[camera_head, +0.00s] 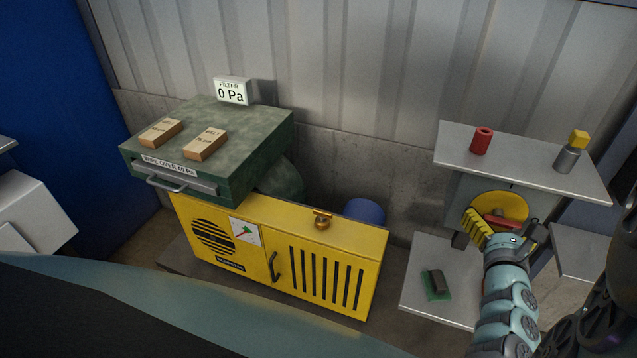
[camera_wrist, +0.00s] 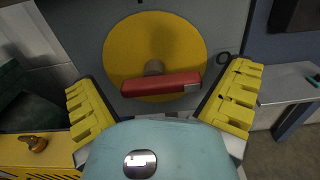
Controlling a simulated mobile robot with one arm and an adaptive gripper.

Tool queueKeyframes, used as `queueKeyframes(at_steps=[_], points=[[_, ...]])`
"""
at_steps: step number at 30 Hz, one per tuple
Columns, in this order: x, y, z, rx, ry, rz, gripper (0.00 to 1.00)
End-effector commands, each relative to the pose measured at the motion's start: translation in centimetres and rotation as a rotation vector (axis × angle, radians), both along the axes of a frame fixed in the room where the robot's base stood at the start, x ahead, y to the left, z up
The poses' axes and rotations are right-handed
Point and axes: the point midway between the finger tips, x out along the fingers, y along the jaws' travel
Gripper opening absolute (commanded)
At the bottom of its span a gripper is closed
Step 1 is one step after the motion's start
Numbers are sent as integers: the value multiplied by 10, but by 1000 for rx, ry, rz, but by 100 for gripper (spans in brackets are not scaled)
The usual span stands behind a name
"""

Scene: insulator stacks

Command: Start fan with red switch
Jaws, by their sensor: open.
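The red switch (camera_wrist: 161,84) is a red bar handle on a grey shaft in front of a round yellow plate (camera_wrist: 155,35). The bar lies roughly level in the wrist view, with a pale mark near its right end. In the head view the red handle (camera_head: 500,220) is partly hidden by my gripper. My gripper (camera_wrist: 163,100) has its yellow ribbed fingers spread wide, one to each side of the bar, and holds nothing. Whether a finger touches the bar cannot be told. The fan (camera_head: 213,238) may be behind the round black slats of the yellow cabinet.
A shelf (camera_head: 520,163) above the switch carries a red cylinder (camera_head: 481,140) and a yellow-topped grey piece (camera_head: 571,152). A lower shelf (camera_head: 440,265) holds a dark block on green. A filter display (camera_head: 231,91) reads 0 Pa above a green box (camera_head: 225,115).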

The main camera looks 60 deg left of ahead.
Motion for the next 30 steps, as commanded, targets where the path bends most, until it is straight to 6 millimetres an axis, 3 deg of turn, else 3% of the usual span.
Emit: queueKeyframes(at_steps=[3,20,30], points=[[-1,2,0,0,0,4,100],[-1,1,0,1,-1,2,42],[0,0,1,-35,-28,0,40]])
